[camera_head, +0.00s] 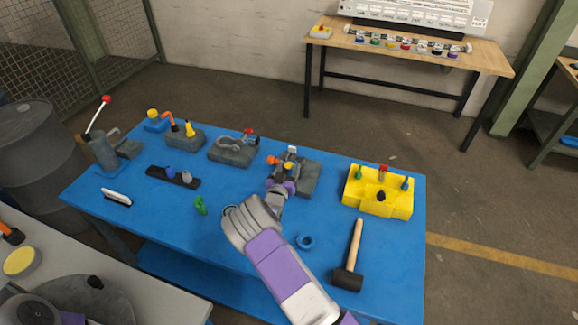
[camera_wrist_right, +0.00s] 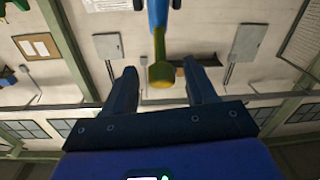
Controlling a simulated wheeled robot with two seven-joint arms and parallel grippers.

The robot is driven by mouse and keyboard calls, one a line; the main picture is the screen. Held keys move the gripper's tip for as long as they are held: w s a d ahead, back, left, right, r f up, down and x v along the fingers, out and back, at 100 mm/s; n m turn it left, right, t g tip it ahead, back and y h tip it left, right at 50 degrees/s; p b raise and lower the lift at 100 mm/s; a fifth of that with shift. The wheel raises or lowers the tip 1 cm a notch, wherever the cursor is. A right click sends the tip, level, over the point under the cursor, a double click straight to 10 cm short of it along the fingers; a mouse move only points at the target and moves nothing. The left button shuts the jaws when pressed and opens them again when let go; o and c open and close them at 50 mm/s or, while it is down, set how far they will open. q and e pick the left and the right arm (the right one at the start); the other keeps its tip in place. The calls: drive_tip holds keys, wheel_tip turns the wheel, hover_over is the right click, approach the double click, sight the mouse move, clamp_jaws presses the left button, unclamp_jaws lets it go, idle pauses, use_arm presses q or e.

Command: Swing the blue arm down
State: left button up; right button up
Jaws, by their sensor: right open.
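The blue arm (camera_wrist_right: 158,14) shows at the top of the right wrist view, with an olive-yellow rod and round knob (camera_wrist_right: 160,74) at its near end. In the head view it is small and partly hidden among orange and yellow parts (camera_head: 288,164) on a grey block (camera_head: 309,178). My right gripper (camera_head: 284,183) is at the near side of that block. In the right wrist view its two dark fingers (camera_wrist_right: 162,78) are apart, and the knob appears between their tips. I cannot tell whether they touch it. My left gripper is not in view.
The blue table (camera_head: 245,232) also holds a yellow box (camera_head: 378,204), a mallet (camera_head: 348,279), a blue ring (camera_head: 304,242), a green piece (camera_head: 200,206) and several grey-based devices at the back left. Its front left is mostly clear.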

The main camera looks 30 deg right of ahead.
drive_tip(key=shift+x, duration=0.9)
drive_tip(key=shift+w, duration=0.1)
drive_tip(key=shift+c, duration=0.3)
clamp_jaws()
